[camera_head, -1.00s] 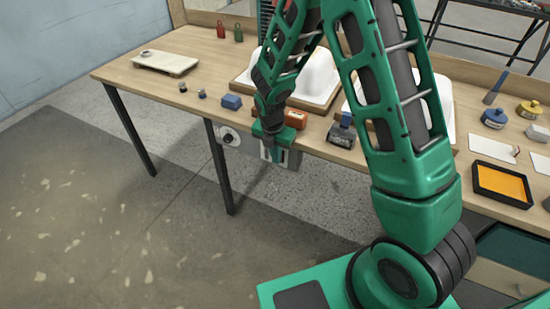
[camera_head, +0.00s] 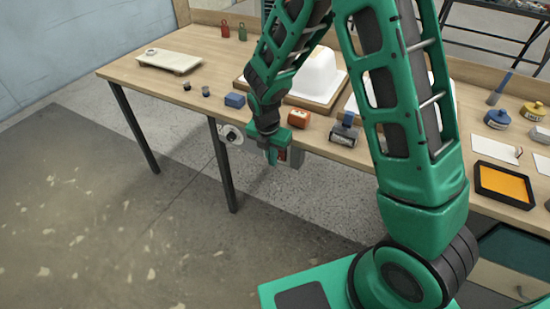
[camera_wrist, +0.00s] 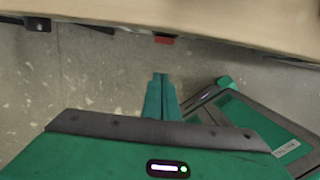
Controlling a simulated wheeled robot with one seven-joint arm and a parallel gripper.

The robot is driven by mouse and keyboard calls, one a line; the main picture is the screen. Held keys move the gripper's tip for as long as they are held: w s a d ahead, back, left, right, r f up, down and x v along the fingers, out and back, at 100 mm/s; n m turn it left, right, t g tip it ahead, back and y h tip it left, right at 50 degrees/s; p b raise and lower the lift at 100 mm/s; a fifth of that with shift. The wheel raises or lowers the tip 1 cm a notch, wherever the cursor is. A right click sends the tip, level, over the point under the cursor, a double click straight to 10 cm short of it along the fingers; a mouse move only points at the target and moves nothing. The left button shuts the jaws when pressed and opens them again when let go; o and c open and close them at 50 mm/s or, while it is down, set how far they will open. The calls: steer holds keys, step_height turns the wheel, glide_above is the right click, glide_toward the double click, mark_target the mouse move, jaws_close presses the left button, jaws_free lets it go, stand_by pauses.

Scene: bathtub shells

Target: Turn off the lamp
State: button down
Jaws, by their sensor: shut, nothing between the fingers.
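No lamp can be made out in either view. A small red part (camera_head: 283,155) shows just right of my gripper. My gripper (camera_head: 270,160) points down in front of this box, below the tabletop edge. In the wrist view its fingers (camera_wrist: 160,78) are together and empty. A red piece (camera_wrist: 164,40) sits under the table edge ahead of the fingertips, apart from them. A small dark fitting (camera_wrist: 38,24) is at the upper left.
The wooden table (camera_head: 130,72) carries a blue block (camera_head: 234,100), an orange block (camera_head: 299,118), a dark-and-grey object (camera_head: 344,133), a white tub shell (camera_head: 315,75) and an orange-filled tray (camera_head: 503,184). The floor (camera_head: 110,220) at left is clear.

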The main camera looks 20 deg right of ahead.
step_height(320, 180, up, 7)
steer(key=s+a, duration=0.2)
steer(key=shift+r, duration=0.15)
stand_by(0.4)
steer(key=s+d+r+m, duration=0.5)
steer(key=d+m, duration=0.3)
steer(key=d, duration=0.1)
steer(key=s+d+r+m, duration=0.5)
steer(key=d+m, duration=0.2)
steer(key=d, duration=0.1)
steer(key=s+d+r+m, duration=0.2)
steer(key=s+d+m, duration=0.2)
steer(key=s+m, duration=0.5)
steer(key=s+d+r+m+g+y, duration=0.1)
steer(key=s+d+r+m, duration=0.1)
steer(key=s+m, duration=0.7)
steer(key=shift+s+d+r, duration=0.35)
steer(key=shift+s+d, duration=0.05)
steer(key=shift+d, duration=0.5)
